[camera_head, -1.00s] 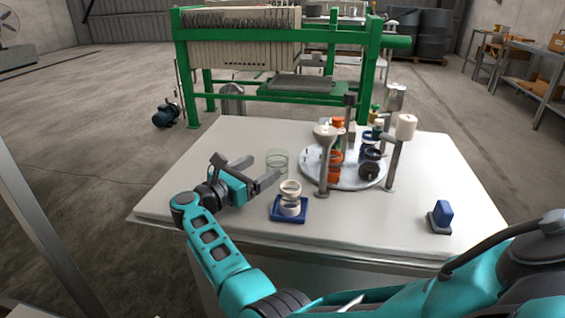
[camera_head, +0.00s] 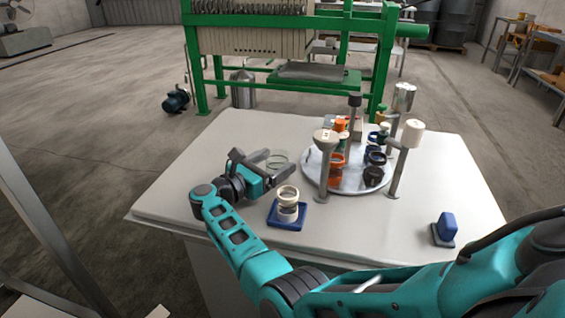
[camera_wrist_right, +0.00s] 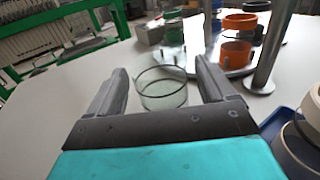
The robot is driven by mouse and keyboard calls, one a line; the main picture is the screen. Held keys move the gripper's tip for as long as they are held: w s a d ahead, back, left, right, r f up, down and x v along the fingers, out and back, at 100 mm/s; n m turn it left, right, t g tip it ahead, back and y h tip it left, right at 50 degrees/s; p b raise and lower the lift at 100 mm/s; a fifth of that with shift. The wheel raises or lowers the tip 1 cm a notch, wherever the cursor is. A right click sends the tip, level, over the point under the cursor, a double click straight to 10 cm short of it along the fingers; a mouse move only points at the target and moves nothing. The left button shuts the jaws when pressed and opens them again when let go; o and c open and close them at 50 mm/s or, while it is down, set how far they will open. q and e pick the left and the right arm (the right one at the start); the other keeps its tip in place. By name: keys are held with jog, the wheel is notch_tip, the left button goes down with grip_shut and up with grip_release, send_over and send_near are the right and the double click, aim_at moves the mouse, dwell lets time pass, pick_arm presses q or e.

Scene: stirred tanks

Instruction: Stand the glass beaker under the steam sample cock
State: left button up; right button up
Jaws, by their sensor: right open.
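The glass beaker (camera_head: 279,158) is clear and low, and stands upright on the white table. In the right wrist view the beaker (camera_wrist_right: 163,90) is between the two fingers, with gaps on both sides. My right gripper (camera_head: 277,165) is open and empty, low over the table with its fingertips at the beaker. The right gripper (camera_wrist_right: 160,72) also shows open in its wrist view. I cannot make out which fitting is the steam sample cock. My left gripper is not in view.
A round plate (camera_head: 318,180) right of the beaker carries posts and orange and dark rings. A blue tray (camera_head: 273,217) with pale rings is close to the gripper. A blue block (camera_head: 446,226) stands far right. The table's left part (camera_head: 170,195) is clear.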

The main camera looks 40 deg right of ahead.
jog(key=shift+d, duration=0.2)
jog(key=shift+a, duration=0.1)
jog(key=c, duration=1.1)
jog(key=shift+r, duration=0.1)
jog(key=shift+c, duration=0.2)
